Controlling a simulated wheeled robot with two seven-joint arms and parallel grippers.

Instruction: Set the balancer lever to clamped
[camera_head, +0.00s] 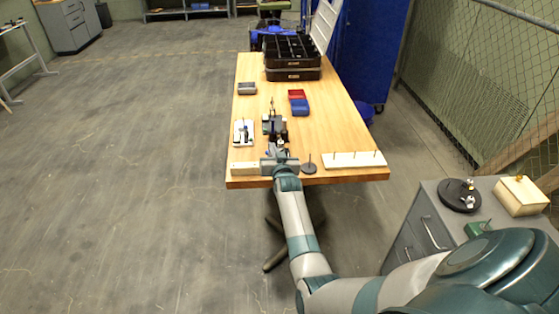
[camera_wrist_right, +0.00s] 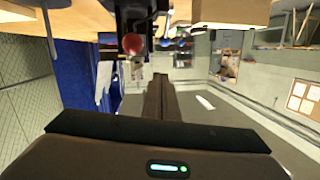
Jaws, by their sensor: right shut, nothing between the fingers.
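A dark device (camera_head: 275,127), which looks like the balancer, stands on the wooden table in the head view, with a thin upright part at its far side. In the wrist view a red ball knob (camera_wrist_right: 133,43) shows on a dark mechanism; it may be the lever's end. I cannot tell the lever's setting. My right gripper (camera_head: 274,150) reaches over the table's front edge, just short of the device. In the wrist view its fingers (camera_wrist_right: 159,88) are shut and empty, pointing close by the knob; contact cannot be told. My left gripper is not in view.
On the table (camera_head: 340,130) are a white plate with small parts (camera_head: 243,132), a pale block (camera_head: 244,168), a dark disc with a pin (camera_head: 308,168), a pegged white board (camera_head: 354,160), red and blue boxes (camera_head: 299,102) and black crates (camera_head: 292,72). A grey cabinet (camera_head: 425,225) stands right.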

